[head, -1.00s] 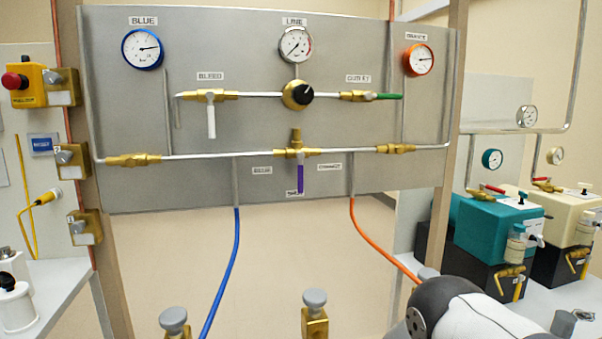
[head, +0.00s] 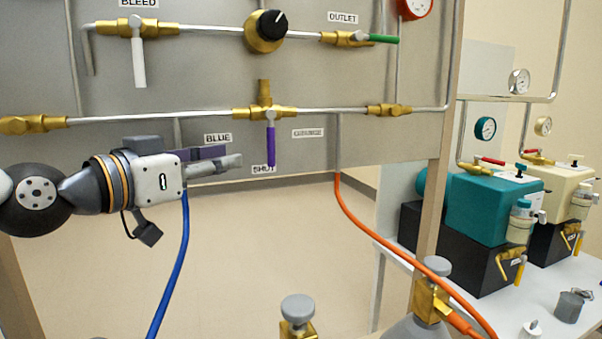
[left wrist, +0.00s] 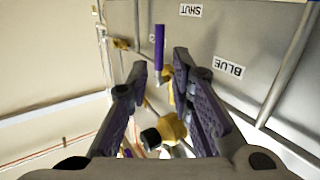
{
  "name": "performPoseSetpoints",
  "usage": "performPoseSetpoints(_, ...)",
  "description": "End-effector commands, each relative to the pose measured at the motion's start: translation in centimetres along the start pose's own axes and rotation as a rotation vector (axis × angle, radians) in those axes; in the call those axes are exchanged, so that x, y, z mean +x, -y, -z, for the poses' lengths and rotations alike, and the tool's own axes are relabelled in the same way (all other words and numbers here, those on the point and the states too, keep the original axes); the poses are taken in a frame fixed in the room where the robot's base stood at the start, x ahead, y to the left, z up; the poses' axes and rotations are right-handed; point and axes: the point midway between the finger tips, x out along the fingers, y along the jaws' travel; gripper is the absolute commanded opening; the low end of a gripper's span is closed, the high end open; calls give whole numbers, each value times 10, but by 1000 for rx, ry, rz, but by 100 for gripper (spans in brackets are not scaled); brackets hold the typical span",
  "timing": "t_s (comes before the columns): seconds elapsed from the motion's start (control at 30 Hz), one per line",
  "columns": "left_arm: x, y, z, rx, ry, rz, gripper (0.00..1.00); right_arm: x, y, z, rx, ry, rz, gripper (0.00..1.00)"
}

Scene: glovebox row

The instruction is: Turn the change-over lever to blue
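The change-over lever (head: 271,145) is a purple handle hanging straight down from a brass valve (head: 265,111) on the grey panel. It points at the SHUT label (head: 263,169). The BLUE label (head: 218,138) is to its left and a partly washed-out label (head: 308,133) to its right. My left gripper (head: 232,160) is just left of the lever, apart from it, pointing right. In the left wrist view its fingers (left wrist: 160,72) are open with nothing held between them. The lever (left wrist: 159,48) shows there beyond the fingertips. My right gripper is not in view.
A white bleed handle (head: 138,62), a black knob (head: 272,24) and a green outlet handle (head: 384,39) sit above. A blue hose (head: 170,265) and an orange hose (head: 365,226) hang below. Teal equipment (head: 492,207) stands right. Space below the panel is mostly open.

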Motion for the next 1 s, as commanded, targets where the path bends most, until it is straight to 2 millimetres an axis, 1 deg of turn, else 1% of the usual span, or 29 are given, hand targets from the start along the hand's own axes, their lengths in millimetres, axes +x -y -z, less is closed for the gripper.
performPoseSetpoints(0.03,-2,2,12,18,-25,2,20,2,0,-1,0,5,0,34)
performPoseSetpoints(0.07,-2,2,18,26,-35,2,20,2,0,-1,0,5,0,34)
performPoseSetpoints(0.1,1,2,22,32,-41,2,20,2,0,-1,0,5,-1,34)
performPoseSetpoints(0.17,9,2,23,34,-41,1,20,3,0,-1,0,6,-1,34)
performPoseSetpoints(0.27,33,2,22,33,-39,1,20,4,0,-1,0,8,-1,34)
performPoseSetpoints(0.4,70,2,23,30,-39,1,20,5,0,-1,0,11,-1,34)
performPoseSetpoints(0.5,92,2,24,30,-40,1,20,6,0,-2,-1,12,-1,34)
performPoseSetpoints(0.6,107,2,25,29,-40,1,20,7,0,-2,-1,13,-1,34)
performPoseSetpoints(0.73,116,2,26,29,-39,1,20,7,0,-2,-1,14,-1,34)
performPoseSetpoints(0.97,117,2,26,28,-40,1,20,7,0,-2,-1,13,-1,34)
performPoseSetpoints(1.0,117,2,26,28,-40,1,14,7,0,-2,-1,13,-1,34)
